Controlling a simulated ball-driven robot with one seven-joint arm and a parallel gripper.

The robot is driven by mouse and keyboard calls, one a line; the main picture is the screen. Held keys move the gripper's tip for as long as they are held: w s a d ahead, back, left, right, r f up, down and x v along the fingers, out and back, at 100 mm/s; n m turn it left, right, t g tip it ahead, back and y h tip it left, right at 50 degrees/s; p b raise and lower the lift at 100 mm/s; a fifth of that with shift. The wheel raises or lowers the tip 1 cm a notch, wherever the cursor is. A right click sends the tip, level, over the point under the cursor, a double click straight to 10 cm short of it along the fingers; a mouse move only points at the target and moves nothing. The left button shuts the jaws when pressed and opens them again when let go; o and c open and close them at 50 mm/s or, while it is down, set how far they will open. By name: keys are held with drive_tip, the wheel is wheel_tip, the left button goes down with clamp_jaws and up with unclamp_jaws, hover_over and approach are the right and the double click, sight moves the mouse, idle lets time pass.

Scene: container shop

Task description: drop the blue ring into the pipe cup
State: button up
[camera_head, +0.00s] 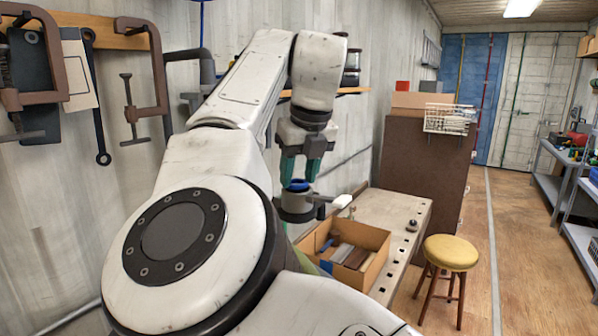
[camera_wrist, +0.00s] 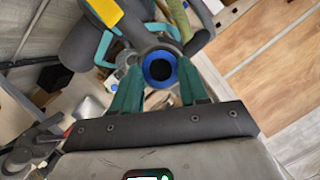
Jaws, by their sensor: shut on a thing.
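The blue ring (camera_head: 298,185) is between the tips of my gripper (camera_head: 300,176), whose teal fingers point down and are shut on it. In the wrist view the ring (camera_wrist: 147,70) shows as a blue circle around a dark hole, between the two fingertips (camera_wrist: 160,74). The grey pipe cup (camera_head: 296,203) is directly below the ring in the head view. Its grey rim (camera_wrist: 160,46) shows around the ring in the wrist view, and the two look nearly lined up. I cannot tell whether the ring touches the cup or sits partly inside its mouth.
A pale workbench (camera_head: 385,215) stands below and to the right, with an open cardboard box (camera_head: 375,262) of mixed parts on it. A yellow-topped stool (camera_head: 450,252) stands beside the bench. Clamps (camera_head: 153,85) hang on the left wall. The wooden floor at right is mostly clear.

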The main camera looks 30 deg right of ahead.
drive_tip(key=o, duration=1.1)
drive_tip(key=b+v, duration=0.1)
drive_tip(key=v, duration=0.9)
drive_tip(key=shift+s+r+b, duration=0.15)
drive_tip(key=shift+r+b, duration=0.25)
